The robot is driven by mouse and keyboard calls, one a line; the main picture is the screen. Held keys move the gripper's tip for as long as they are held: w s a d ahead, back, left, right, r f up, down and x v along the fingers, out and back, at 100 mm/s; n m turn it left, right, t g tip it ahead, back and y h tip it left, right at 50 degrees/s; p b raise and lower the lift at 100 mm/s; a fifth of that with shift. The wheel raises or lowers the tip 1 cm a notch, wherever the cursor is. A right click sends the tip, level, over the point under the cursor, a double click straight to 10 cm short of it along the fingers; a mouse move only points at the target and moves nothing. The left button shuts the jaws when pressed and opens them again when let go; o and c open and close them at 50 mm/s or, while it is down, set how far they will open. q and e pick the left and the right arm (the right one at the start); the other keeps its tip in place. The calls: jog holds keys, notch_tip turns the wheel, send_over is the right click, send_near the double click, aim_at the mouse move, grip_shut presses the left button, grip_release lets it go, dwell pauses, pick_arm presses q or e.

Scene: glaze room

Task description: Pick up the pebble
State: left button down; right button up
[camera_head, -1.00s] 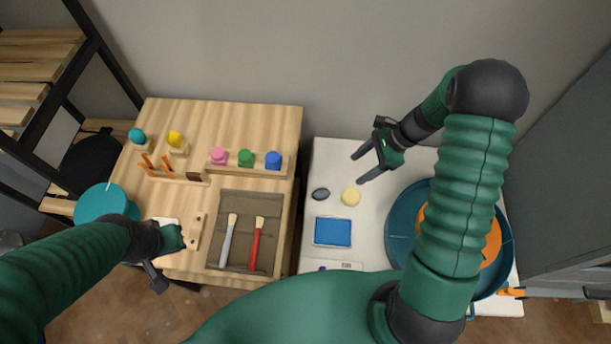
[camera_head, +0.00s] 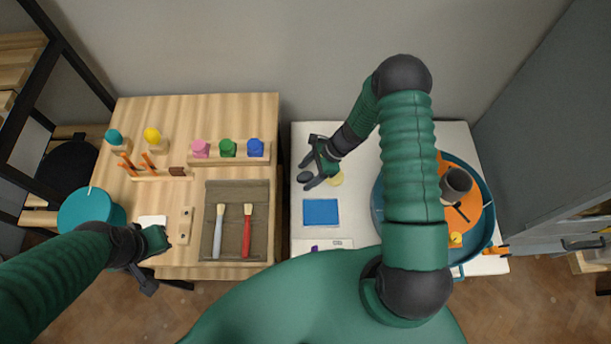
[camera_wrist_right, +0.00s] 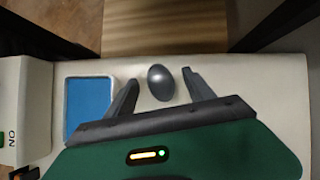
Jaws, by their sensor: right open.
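The pebble (camera_head: 304,177) is a small dark grey oval on the white table, left of my right gripper (camera_head: 310,169) in the head view. In the right wrist view the pebble (camera_wrist_right: 160,82) lies between the two open fingertips of my right gripper (camera_wrist_right: 160,80), apart from both fingers. My right gripper is open and empty. My left gripper (camera_head: 158,262) is over the front left of the wooden table; its fingers are too unclear to tell their state.
A blue tray (camera_head: 321,212) lies in front of the pebble. A large teal basin (camera_head: 484,233) stands at right. The wooden table (camera_head: 230,109) with brushes and coloured pots is at left.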

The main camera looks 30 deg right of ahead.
jog(key=shift+a, duration=0.2)
jog(key=shift+c, duration=1.3)
jog(key=shift+d, duration=0.5)
jog(key=c, duration=0.9)
jog(key=shift+a, duration=0.1)
grip_shut()
pick_arm(q)
jog(key=shift+a, duration=0.15)
pick_arm(e)
jog(key=shift+a, duration=0.15)
pick_arm(q)
jog(key=shift+f, duration=0.1)
